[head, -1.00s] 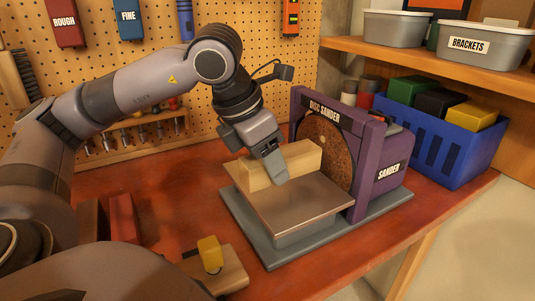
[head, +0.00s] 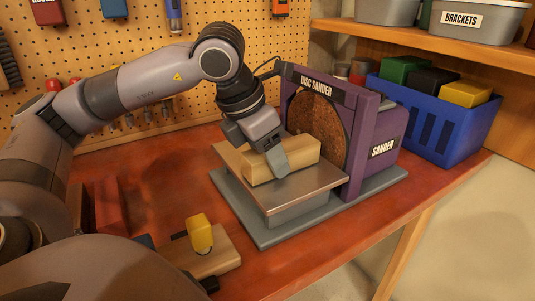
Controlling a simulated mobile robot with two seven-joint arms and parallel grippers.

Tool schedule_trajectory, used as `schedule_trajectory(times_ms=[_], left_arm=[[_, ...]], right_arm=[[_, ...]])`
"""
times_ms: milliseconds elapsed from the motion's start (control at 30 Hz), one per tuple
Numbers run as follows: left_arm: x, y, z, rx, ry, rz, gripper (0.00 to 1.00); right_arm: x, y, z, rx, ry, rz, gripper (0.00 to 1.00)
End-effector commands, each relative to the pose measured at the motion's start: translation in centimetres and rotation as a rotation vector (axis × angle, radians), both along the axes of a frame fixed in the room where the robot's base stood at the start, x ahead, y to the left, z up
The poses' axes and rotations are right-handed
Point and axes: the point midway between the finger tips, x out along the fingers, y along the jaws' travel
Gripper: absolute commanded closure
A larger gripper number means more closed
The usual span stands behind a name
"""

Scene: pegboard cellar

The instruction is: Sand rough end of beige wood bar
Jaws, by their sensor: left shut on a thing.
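The beige wood bar (head: 300,157) lies along the flat table plate of the purple disc sander (head: 362,140), its right end close to the brown sanding disc (head: 318,128). I cannot tell whether that end touches the disc. My left gripper (head: 277,162) is shut on the bar from above, about its middle. The fingers hide part of the bar's near side. The sander's table plate (head: 305,190) is bare in front of the bar. My right gripper is not in view.
A blue bin (head: 440,125) with green, black and yellow blocks stands right of the sander. A wooden block with a yellow knob (head: 200,233) lies at the front. A red block (head: 108,205) is at left. The red bench (head: 330,250) is clear before the sander.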

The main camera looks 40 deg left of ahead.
Motion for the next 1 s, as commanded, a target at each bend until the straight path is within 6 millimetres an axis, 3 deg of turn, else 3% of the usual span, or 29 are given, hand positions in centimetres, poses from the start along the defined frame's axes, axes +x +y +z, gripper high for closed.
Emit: schedule_trajectory(times_ms=[1000], left_arm=[[2.5,-0.7,0.1,-0.001,-0.001,0.0,0.91]], right_arm=[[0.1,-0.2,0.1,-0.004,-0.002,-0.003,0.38]])
